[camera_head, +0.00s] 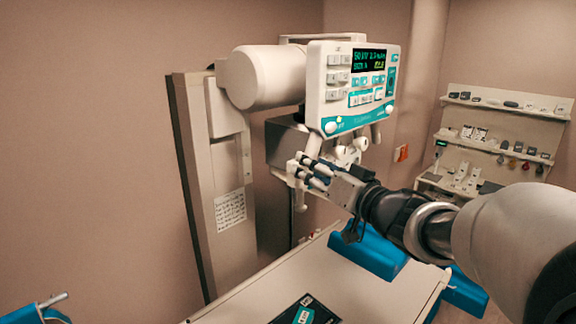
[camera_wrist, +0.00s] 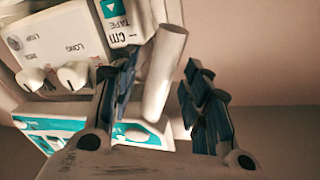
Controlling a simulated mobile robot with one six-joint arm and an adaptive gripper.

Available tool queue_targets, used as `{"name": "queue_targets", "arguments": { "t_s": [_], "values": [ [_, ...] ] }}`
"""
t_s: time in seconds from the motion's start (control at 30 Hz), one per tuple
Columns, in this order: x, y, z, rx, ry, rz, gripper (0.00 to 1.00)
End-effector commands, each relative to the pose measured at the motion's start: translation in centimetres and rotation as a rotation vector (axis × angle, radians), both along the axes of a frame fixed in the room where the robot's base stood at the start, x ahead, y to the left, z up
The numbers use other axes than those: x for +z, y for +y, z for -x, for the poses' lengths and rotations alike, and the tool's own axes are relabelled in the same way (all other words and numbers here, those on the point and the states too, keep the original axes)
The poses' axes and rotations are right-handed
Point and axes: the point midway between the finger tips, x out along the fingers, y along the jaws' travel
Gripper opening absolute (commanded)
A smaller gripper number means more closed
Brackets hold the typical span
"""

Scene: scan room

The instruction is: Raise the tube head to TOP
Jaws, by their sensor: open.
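The tube head (camera_head: 262,78) is a pale cylinder with a white and teal control panel (camera_head: 318,95) on its front, beside a tall column (camera_head: 210,180). My gripper (camera_head: 300,172) is just below the panel. In the wrist view my gripper (camera_wrist: 163,92) is open, with a pale round handle bar (camera_wrist: 165,68) showing between its dark fingers. The bar looks nearer the left finger; I cannot tell whether they touch.
A pale table (camera_head: 290,280) with a dark plate (camera_head: 305,310) on it lies below. Blue padded parts (camera_head: 368,252) stand at its far edge. Shelves (camera_head: 500,150) with small items are at the right wall. A paper sheet (camera_head: 230,208) is on the column.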

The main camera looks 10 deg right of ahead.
Motion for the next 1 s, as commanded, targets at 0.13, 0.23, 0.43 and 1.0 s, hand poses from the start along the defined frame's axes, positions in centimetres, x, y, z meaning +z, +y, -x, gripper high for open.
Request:
{"name": "queue_targets", "arguments": {
  "t_s": [0.13, 0.23, 0.43, 1.0],
  "values": [
    [0.1, -1.5, 3.2, -0.005, -0.002, 0.001, 0.44],
    [0.1, -2.4, 5.0, -0.006, -0.003, 0.002, 0.44],
    [0.1, -3.5, 7.6, -0.004, -0.001, 0.002, 0.44],
    [-2.3, -4.2, 7.9, -0.044, 0.031, 0.020, 0.44]
  ]
}}
